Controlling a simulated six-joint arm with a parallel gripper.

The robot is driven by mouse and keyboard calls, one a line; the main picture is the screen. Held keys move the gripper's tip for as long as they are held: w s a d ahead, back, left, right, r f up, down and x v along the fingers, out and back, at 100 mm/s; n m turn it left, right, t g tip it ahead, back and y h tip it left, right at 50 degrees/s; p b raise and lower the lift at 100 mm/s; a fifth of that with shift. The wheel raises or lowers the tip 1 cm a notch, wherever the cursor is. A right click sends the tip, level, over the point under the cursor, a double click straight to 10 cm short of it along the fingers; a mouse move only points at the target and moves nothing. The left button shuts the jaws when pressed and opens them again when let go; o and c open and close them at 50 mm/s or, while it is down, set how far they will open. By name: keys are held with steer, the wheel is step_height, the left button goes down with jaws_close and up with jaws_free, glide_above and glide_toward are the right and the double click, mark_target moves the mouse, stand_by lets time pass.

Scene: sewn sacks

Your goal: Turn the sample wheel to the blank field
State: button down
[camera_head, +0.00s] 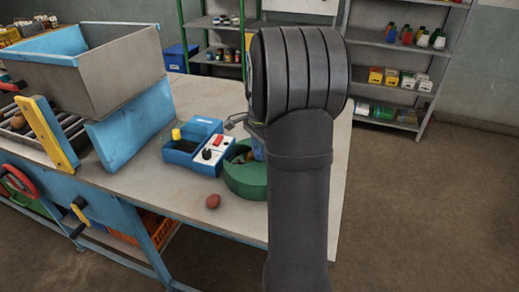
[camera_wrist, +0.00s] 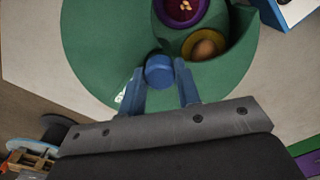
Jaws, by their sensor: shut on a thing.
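The sample wheel (camera_head: 247,186) is a round green drum on the table, partly hidden behind my arm in the head view. In the wrist view its green top (camera_wrist: 95,45) fills the upper middle. A recessed opening there shows a purple-rimmed cup (camera_wrist: 184,10) with small pale pieces and a yellow-rimmed cup (camera_wrist: 203,46) with a brown round item. A blue round knob (camera_wrist: 159,71) stands on the wheel. My gripper (camera_wrist: 160,82) is shut on this knob, one blue finger on each side. A small white mark on the green top shows partly beside the left finger.
A blue tray with a yellow-topped item (camera_head: 177,137) and a white box with red and black knobs (camera_head: 212,154) stand left of the wheel. A reddish-brown round object (camera_head: 213,201) lies in front. A large grey bin (camera_head: 110,75) stands at left.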

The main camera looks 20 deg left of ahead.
steer(key=shift+m, duration=8.8)
steer(key=c, duration=1.1)
jaws_free()
steer(key=shift+o, duration=0.2)
step_height(320, 180, up, 18)
steer(key=shift+f, duration=0.25)
